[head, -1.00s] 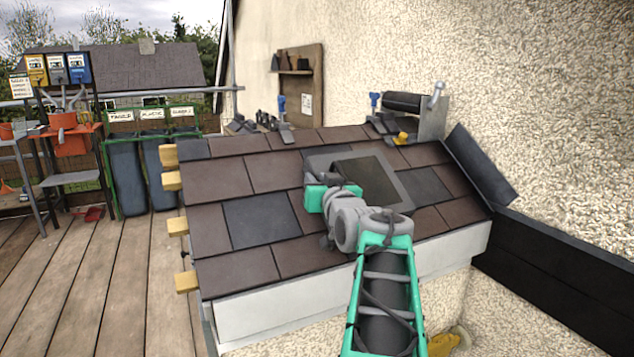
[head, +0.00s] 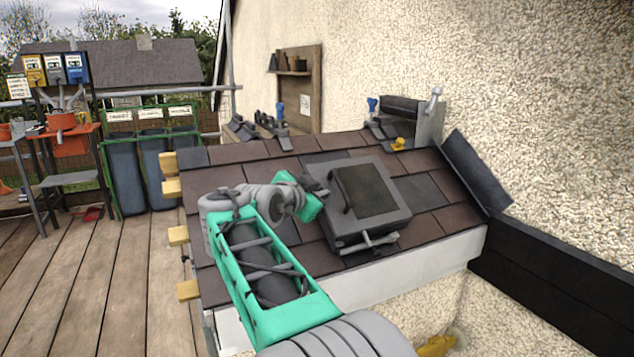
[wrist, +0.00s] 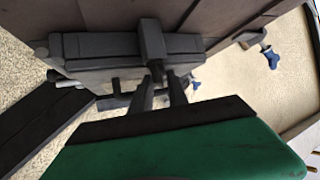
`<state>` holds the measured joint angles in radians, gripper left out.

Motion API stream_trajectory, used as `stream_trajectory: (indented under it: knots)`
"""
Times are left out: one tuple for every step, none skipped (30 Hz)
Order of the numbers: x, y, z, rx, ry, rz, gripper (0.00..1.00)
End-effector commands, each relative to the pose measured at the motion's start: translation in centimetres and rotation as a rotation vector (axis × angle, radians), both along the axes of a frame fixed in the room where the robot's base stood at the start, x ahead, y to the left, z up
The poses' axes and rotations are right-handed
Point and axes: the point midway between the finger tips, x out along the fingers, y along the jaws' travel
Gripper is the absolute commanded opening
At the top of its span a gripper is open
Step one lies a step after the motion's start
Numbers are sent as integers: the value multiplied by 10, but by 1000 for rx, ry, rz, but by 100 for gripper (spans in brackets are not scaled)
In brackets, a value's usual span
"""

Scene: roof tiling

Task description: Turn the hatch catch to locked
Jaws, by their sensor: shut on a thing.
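The roof hatch (head: 398,199) is a grey frame with a dark panel (head: 372,186), set in the brown tiles. Its lid lies down. My gripper (head: 322,190) is at the hatch's left edge, its teal body over the tiles. In the wrist view, my two dark fingers (wrist: 160,84) close on a dark grey block-shaped piece, the hatch catch (wrist: 152,42), at the hatch's side. The fingers partly hide the catch there. How far it is turned cannot be told.
A light grey bar (head: 368,241) runs along the hatch's front edge. A yellow piece (head: 398,144) and clamps with blue handles (head: 280,108) stand along the ridge. The rough wall (head: 540,120) rises behind. Wooden batten ends (head: 178,235) stick out at the roof's left edge.

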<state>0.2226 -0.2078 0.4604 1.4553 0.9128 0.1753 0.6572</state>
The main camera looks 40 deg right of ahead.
Motion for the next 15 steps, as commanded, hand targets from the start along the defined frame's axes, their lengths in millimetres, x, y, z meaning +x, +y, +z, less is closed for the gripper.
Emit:
stream_trajectory:
  knots:
    - [3, 1, 5, 24, -1, -30, 0]
    - [3, 1, 5, 39, -6, -53, 0]
    - [2, 1, 6, 58, -11, -84, 0]
    - [2, 1, 6, 73, -15, -106, 0]
    - [2, 1, 6, 87, -20, -128, 0]
    - [2, 1, 6, 105, -25, -155, 0]
    - [1, 0, 5, 117, -28, -177, 0]
    - [1, 0, 5, 131, -32, -195, 0]
    - [1, 0, 5, 146, -37, -221, 0]
    - [1, 0, 5, 157, -40, -239, 0]
    - [0, 0, 5, 167, -43, -255, 0]
    - [0, 0, 4, 181, -47, -275, 0]
    - [0, 0, 4, 190, -51, -290, 0]
    - [0, 0, 3, 198, -53, -303, 0]
    - [-1, 0, 3, 210, -57, -320, 0]
